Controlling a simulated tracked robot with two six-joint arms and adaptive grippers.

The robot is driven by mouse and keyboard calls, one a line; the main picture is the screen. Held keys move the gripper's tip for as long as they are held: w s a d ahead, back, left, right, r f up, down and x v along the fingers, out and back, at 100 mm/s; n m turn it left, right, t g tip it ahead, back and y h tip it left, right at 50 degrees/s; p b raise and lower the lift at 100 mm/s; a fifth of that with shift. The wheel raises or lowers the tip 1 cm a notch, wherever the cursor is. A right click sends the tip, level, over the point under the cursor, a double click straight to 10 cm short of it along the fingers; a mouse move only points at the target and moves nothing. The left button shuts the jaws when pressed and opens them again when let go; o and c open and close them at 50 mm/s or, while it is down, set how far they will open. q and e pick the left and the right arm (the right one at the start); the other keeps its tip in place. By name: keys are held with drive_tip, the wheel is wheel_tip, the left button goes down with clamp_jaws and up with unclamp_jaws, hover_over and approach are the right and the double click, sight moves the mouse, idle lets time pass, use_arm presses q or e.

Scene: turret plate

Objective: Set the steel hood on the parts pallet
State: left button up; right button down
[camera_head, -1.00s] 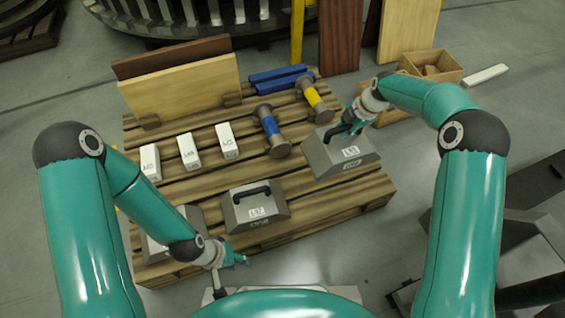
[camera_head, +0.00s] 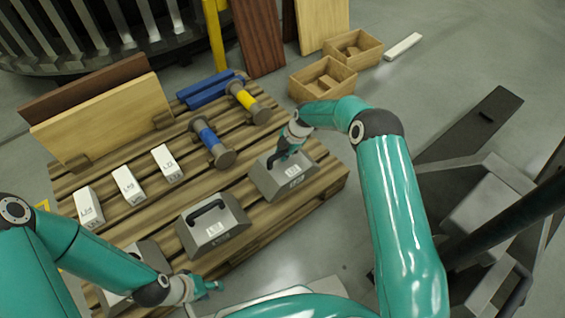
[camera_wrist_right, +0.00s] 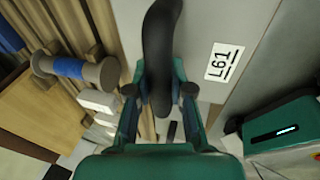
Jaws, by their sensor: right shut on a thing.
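A grey steel hood (camera_head: 269,185) with sloped sides, a black handle and a white label is at the right end of the wooden parts pallet (camera_head: 318,193). My right gripper (camera_head: 285,154) is shut on its handle. In the right wrist view the black handle (camera_wrist_right: 160,50) runs between the fingers, and the hood's label reads L61. The hood looks level; I cannot tell whether its base touches the slats. My left gripper (camera_head: 212,288) hangs near the pallet's front edge, away from the held hood; its fingers are too small to read.
A second hood (camera_head: 225,238) stands left of the held one, and a third (camera_head: 150,255) is partly behind my left arm. Blue (camera_head: 208,137) and yellow (camera_head: 247,100) banded spools, white blocks (camera_head: 127,184) and upright boards (camera_head: 105,120) are on the pallet. Wooden boxes (camera_head: 322,82) stand behind.

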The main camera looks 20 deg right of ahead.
drive_tip(key=shift+f+b, duration=0.75)
drive_tip(key=shift+f, duration=1.45)
drive_tip(key=c, duration=1)
unclamp_jaws()
drive_tip(key=shift+c, duration=0.2)
drive_tip(key=shift+s+d+r+p, duration=0.15)
drive_tip(key=shift+r+p, duration=0.15)
drive_tip(key=shift+r, duration=0.25)
drive_tip(key=p+v, duration=0.3)
drive_tip(key=v, duration=0.7)
drive_tip(key=m, duration=0.6)
hover_over(290, 174)
drive_tip(key=s+a, duration=0.1)
drive_tip(key=s, duration=0.3)
wheel_tip(290, 174, down, 4)
drive_tip(key=s+a+f+m+g, duration=0.1)
drive_tip(key=s+a+m, duration=0.2)
drive_tip(key=s+m, duration=0.6)
drive_tip(key=s+a+f+m+g+y, duration=0.1)
drive_tip(key=s+a+f+m, duration=0.1)
drive_tip(key=s+m, duration=0.7)
drive_tip(key=s+a, duration=0.1)
drive_tip(key=s, duration=0.5)
drive_tip(key=shift+s+a, duration=0.15)
drive_tip(key=shift+s, duration=0.25)
